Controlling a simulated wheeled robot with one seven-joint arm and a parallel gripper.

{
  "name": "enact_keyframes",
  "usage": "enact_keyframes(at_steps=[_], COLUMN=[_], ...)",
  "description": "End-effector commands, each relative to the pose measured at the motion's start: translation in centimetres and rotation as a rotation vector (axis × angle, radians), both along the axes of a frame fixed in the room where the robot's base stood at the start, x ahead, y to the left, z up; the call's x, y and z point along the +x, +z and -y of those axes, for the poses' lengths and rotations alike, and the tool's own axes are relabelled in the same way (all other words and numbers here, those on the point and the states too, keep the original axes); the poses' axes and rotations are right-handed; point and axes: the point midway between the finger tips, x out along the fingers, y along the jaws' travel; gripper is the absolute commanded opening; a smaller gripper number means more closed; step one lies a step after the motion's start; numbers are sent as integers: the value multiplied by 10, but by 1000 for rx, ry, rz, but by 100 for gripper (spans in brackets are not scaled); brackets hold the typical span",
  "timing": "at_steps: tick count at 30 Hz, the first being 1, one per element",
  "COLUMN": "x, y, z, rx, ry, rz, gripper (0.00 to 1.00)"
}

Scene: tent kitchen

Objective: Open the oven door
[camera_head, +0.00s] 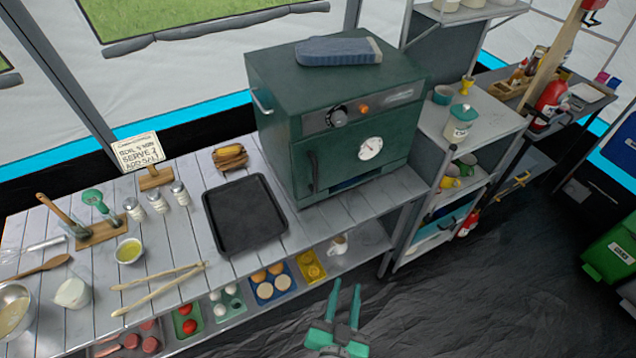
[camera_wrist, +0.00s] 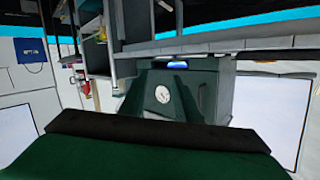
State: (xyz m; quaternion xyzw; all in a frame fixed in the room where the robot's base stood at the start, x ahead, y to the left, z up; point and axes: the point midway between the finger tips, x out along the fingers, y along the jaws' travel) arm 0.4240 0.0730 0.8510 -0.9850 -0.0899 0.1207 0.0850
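The dark green oven (camera_head: 340,80) stands on the slatted counter, with a knob, an orange light and a white round dial on its front. Its door (camera_head: 345,158) looks shut, and the dark upright door handle (camera_head: 313,172) is at its left edge. My gripper (camera_head: 346,288) is low in the head view, in front of the counter and apart from the oven. Its two teal fingers are spread with nothing between them. The wrist view shows the oven (camera_wrist: 205,85) upside down, with its dial near the middle. The handle is not clear there.
A black tray (camera_head: 245,214) lies on the counter left of the oven. A folded blue cloth-like item (camera_head: 338,51) lies on top of the oven. A grey shelf unit (camera_head: 480,115) with jars stands to the right.

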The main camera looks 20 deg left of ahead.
Motion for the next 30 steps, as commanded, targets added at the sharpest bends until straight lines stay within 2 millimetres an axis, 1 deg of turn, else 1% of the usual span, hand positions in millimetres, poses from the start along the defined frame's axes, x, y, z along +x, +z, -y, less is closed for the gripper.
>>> enact_keyframes(at_steps=[1, 3, 5, 6, 9, 12, 16, 19, 23, 26, 30], x=[17, 36, 51, 61, 80, 94, 103, 106, 108, 115, 131], y=[10, 23, 34, 44, 68, 91, 113, 123, 127, 127, 127], z=[-8, -20, -31, -38, -56, -70, -84, -89, -94, -100, -113], rx=[6, 9, 9, 6, -9, -31, -60, -73, -79, -79, -81], ry=[35, 93, 149, 187, 285, 377, 469, 511, 529, 530, 530], rz=[23, 49, 74, 93, 147, 200, 257, 283, 293, 294, 293], gripper=[30, 30, 30, 30, 30, 30, 30, 30, 30, 30, 30])
